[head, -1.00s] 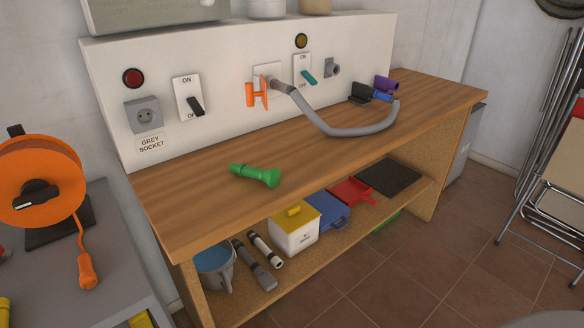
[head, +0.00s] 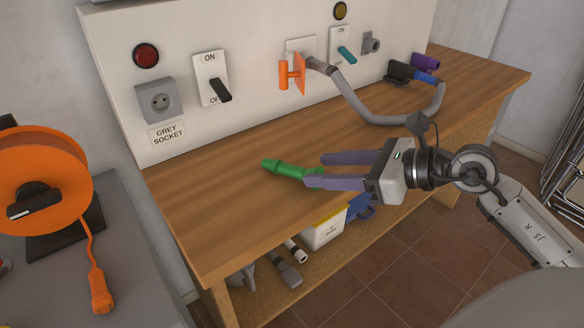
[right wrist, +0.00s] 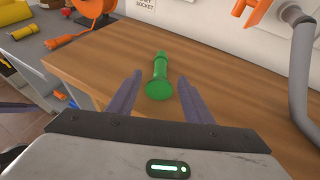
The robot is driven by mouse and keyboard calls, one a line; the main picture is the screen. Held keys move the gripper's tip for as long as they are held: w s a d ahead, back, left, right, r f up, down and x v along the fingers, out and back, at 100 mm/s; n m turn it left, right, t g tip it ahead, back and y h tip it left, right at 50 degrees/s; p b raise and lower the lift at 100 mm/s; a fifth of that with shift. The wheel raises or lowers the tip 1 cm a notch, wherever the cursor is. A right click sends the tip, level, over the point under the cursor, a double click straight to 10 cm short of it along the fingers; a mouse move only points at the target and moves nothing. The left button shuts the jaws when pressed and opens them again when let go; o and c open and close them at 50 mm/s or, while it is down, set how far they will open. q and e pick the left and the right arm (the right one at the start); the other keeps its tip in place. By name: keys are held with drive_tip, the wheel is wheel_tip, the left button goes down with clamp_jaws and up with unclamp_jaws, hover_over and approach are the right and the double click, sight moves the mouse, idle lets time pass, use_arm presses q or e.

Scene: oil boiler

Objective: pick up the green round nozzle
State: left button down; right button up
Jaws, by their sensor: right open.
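The green round nozzle (head: 284,170) lies on its side on the wooden workbench (head: 215,205), near the front edge. In the right wrist view the nozzle (right wrist: 159,78) lies ahead, between the lines of the two fingers, with its wide round end toward me. My right gripper (head: 314,170) is open, with purple fingers pointing left at the nozzle. In the head view the near fingertip overlaps the nozzle's wide end. In the right wrist view the fingertips (right wrist: 158,84) stand on either side of the wide end, with gaps. Nothing is held.
A grey hose (head: 375,115) curves over the bench at the right. An orange valve handle (head: 292,75) and switches are on the back panel. An orange cable reel (head: 40,165) stands on the grey cabinet at left. Boxes sit on the shelf below. The bench left of the nozzle is clear.

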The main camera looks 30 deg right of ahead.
sight(304, 170)
drive_tip(key=shift+p+x, duration=0.45)
drive_tip(key=shift+x, duration=3.75)
drive_tip(key=shift+r, duration=0.1)
drive_tip(key=c, duration=1.2)
drive_tip(key=shift+o, duration=0.2)
